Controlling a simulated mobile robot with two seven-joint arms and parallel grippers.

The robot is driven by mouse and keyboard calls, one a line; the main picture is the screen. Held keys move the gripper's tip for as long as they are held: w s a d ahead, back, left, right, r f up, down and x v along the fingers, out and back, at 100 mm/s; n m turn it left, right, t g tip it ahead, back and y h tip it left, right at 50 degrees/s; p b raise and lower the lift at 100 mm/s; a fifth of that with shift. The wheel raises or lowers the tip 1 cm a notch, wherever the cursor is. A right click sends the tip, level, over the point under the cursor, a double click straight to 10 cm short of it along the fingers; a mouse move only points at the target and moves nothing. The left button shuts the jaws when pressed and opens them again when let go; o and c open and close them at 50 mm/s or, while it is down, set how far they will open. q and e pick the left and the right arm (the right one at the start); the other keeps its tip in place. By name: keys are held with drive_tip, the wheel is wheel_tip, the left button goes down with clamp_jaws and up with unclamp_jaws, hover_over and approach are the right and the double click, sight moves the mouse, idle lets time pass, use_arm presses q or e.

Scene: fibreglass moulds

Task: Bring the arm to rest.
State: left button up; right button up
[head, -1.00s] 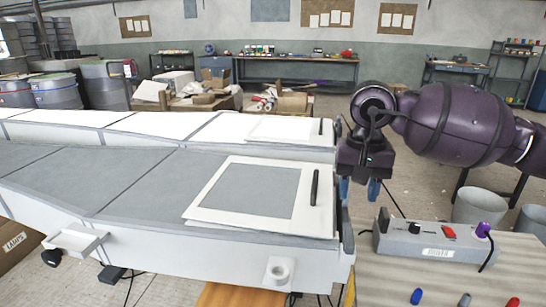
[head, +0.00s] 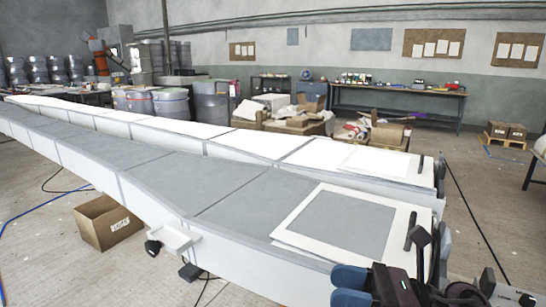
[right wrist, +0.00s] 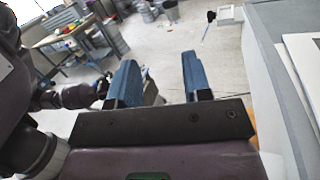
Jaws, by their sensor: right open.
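My right gripper (head: 342,287) is at the bottom edge of the head view, in front of the near end of the long mould. Its two blue fingers point left. In the right wrist view the fingers (right wrist: 160,78) stand apart, with nothing between them but floor behind. The rest of the right arm is mostly cut off by the head view's lower edge. My left gripper is in neither current view.
A long grey mould (head: 150,185) runs to the far left. A white-framed panel (head: 290,232) and a black marker-like stick (head: 411,230) lie on its near end. A cardboard box (head: 105,222) sits on the floor at left. Open floor (head: 480,200) lies at right.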

drive_tip(key=d+f+m+t+h, duration=0.65)
drive_tip(key=m+h, duration=0.25)
drive_tip(key=m, duration=0.9)
drive_tip(key=d+f+m+t+h, duration=0.5)
drive_tip(key=d+f+m+h, duration=0.3)
drive_tip(key=m, duration=0.9)
drive_tip(key=s+d+f+m+g+h, duration=0.1)
drive_tip(key=s+f+m+g, duration=0.4)
drive_tip(key=s, duration=0.4)
drive_tip(key=s+d+f+m+g+h, duration=0.1)
drive_tip(key=s+f+m+g, duration=0.35)
drive_tip(key=s, duration=0.35)
drive_tip(key=s+f+m+g+h, duration=0.1)
drive_tip(key=s+f+m+g, duration=0.4)
drive_tip(key=s, duration=0.4)
drive_tip(key=w+f+t+y+p, duration=0.1)
drive_tip(key=w+f+t, duration=0.3)
drive_tip(key=w+t, duration=0.5)
drive_tip(key=shift+w+f+n+t+p, duration=0.15)
drive_tip(key=shift+w+n+t+p, duration=0.25)
drive_tip(key=shift+p, duration=0.3)
